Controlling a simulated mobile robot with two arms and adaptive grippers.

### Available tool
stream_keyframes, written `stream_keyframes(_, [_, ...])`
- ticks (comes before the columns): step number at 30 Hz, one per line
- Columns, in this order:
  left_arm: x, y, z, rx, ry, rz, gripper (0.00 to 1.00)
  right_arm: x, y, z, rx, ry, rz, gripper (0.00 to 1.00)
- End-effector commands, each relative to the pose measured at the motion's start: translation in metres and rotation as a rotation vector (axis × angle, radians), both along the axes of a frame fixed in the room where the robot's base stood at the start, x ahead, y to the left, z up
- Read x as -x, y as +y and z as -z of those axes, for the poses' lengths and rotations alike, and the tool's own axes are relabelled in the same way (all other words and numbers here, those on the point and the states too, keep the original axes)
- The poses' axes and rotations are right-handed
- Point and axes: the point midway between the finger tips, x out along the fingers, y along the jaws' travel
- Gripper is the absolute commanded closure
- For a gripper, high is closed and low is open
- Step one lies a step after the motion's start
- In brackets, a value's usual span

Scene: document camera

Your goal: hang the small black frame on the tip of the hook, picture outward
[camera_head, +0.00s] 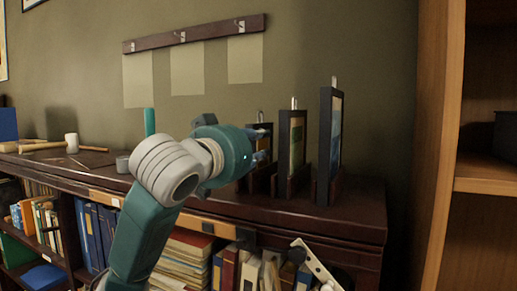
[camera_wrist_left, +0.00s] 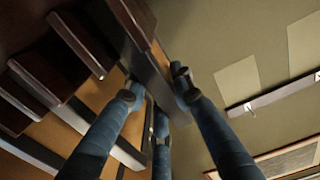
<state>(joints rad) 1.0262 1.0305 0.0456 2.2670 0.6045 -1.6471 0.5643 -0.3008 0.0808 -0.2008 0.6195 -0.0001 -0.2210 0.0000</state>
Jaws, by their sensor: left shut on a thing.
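The small black frame (camera_head: 268,130) stands upright at the left end of a row of three frames on the cabinet top. My left gripper (camera_head: 262,146) is shut on it from the left; its fingers cover part of the picture. In the left wrist view the fingers (camera_wrist_left: 157,95) close around the frame's dark edge (camera_wrist_left: 150,62). Whether the frame is clear of its wooden stand (camera_head: 262,180) I cannot tell. The dark hook rail (camera_head: 210,31) is on the wall above, with three metal hooks, the right one (camera_head: 241,27) nearest the frame. My right gripper is not seen.
A medium frame (camera_head: 291,142) and a tall frame (camera_head: 331,140) stand close to the right in stands. A mallet (camera_head: 71,141) lies at the left of the cabinet top (camera_head: 330,218). A tall wooden bookcase (camera_head: 440,150) bounds the right.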

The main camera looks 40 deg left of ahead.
Motion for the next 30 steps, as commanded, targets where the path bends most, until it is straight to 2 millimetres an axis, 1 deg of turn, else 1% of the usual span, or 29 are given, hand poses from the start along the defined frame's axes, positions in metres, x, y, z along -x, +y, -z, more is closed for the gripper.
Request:
stream_keyframes(5, [0.001,0.0,-0.015,0.0,-0.005,0.0,1.0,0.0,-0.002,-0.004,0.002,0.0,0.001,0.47])
stream_keyframes(18, [0.001,0.0,-0.074,0.002,-0.006,0.001,1.0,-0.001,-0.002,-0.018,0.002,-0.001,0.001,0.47])
stream_keyframes(21, [0.001,0.0,-0.085,0.002,-0.005,0.0,1.0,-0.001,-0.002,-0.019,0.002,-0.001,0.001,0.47])
stream_keyframes(25, [0.0,0.0,-0.095,0.002,-0.005,0.0,1.0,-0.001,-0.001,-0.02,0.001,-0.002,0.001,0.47])
stream_keyframes(30, [0.0,0.0,-0.1,0.0,-0.003,-0.001,1.0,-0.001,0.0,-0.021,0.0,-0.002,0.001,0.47])
